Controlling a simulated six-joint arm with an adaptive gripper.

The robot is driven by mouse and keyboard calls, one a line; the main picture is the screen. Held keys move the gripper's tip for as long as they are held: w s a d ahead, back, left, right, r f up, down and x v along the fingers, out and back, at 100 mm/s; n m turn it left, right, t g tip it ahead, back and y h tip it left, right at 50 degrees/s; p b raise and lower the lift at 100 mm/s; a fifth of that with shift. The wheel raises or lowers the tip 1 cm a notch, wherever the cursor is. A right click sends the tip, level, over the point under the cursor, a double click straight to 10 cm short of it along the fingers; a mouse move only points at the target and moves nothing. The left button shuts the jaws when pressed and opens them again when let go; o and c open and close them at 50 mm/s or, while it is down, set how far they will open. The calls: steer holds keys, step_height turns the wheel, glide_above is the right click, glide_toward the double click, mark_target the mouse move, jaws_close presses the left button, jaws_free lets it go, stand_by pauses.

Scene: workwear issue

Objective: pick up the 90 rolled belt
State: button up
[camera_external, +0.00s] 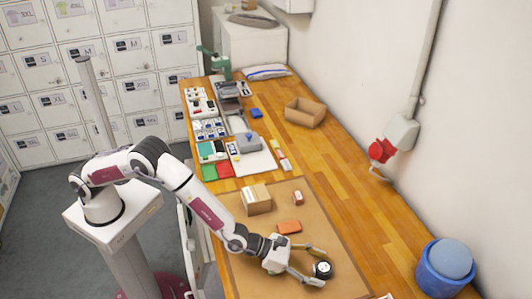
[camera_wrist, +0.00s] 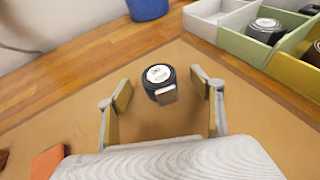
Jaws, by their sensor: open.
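A dark rolled belt (camera_external: 322,269) with a round white label on top lies on the brown mat near its front end. It also shows in the wrist view (camera_wrist: 159,83), where the print on the label is too small to read. My gripper (camera_external: 316,268) is open at the belt. In the wrist view my gripper (camera_wrist: 164,100) has one finger on each side of the belt, with a visible gap on both sides. A pale tab or buckle shows on the belt's near side.
An orange block (camera_external: 289,227) and a cardboard box (camera_external: 257,200) are on the mat (camera_external: 330,240). A blue bin (camera_external: 445,268) stands at right. In the wrist view, a divided tray (camera_wrist: 243,45) at upper right holds another rolled belt (camera_wrist: 266,28).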

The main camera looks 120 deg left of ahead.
steer(key=shift+x, duration=1.15)
steer(key=c, duration=1.3)
